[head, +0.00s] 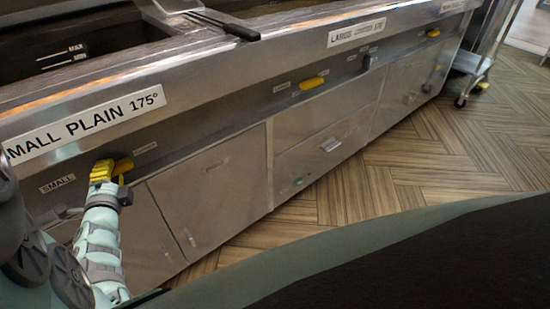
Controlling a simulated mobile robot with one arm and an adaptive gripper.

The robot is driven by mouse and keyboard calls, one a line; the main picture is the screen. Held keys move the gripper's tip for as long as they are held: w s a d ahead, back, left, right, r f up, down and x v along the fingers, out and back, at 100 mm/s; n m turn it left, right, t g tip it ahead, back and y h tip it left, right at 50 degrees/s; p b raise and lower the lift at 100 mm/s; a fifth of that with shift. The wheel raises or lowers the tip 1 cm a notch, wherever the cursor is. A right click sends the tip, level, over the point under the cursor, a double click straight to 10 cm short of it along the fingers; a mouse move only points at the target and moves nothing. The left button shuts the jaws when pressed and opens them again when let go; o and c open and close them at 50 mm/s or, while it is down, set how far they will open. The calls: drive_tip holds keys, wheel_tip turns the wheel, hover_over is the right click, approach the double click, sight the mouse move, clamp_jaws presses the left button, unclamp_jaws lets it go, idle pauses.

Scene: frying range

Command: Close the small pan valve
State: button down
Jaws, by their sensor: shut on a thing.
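The small pan valve handle (124,165) is a yellow lever on the front panel of the range, at the lower left of the head view. It is below the "MALL PLAIN 175°" sign and to the right of the "SMALL" label. My gripper (103,171), with yellow fingers, is shut on this handle from the front left. The fingers hide the left part of the handle and its pivot, so I cannot tell its exact angle.
Another yellow valve handle (312,83) sits further right on the panel, and a third (433,33) beyond it. Steel cabinet doors (207,190) are below. A wheeled trolley (471,65) stands at the far right. The wooden floor (410,155) before the range is clear.

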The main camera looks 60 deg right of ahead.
drive_tip(key=shift+f, duration=0.15)
drive_tip(key=c, duration=0.8)
unclamp_jaws()
drive_tip(key=shift+r, duration=0.2)
